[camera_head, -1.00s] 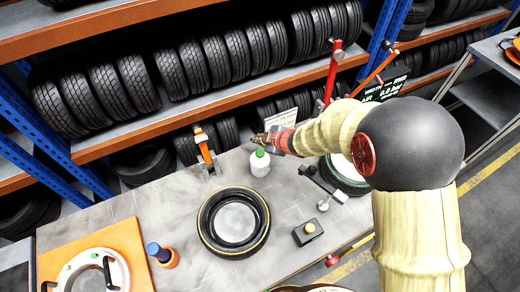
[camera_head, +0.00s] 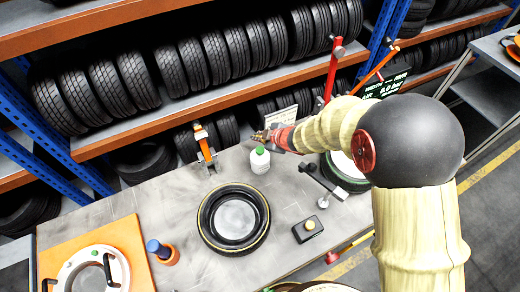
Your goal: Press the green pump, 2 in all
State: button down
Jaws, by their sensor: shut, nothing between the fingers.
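A white bottle (camera_head: 260,163) with a green pump top (camera_head: 260,150) stands upright near the back edge of the grey table. My gripper (camera_head: 259,137) is at the end of my cream-sleeved arm, just behind and above the green top in the picture. It is shut and empty. From this angle I cannot tell whether the fingertips touch the pump.
A tyre (camera_head: 234,219) lies flat mid-table. An orange clamp (camera_head: 204,146) stands left of the bottle. A black box with a yellow button (camera_head: 309,228), a blue-topped orange cup (camera_head: 160,251) and an orange board (camera_head: 128,240) share the table (camera_head: 185,205). Tyre shelves stand behind.

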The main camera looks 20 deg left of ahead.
aim_at(259, 151)
dwell(0.8)
notch_tip(259, 151, up, 4)
jog(key=p, duration=1.1)
jog(key=shift+f, duration=0.1)
notch_tip(259, 151, down, 9)
jog(key=b, duration=0.6)
jog(key=shift+b, duration=0.4)
dwell(1.0)
jog(key=shift+f, duration=0.3)
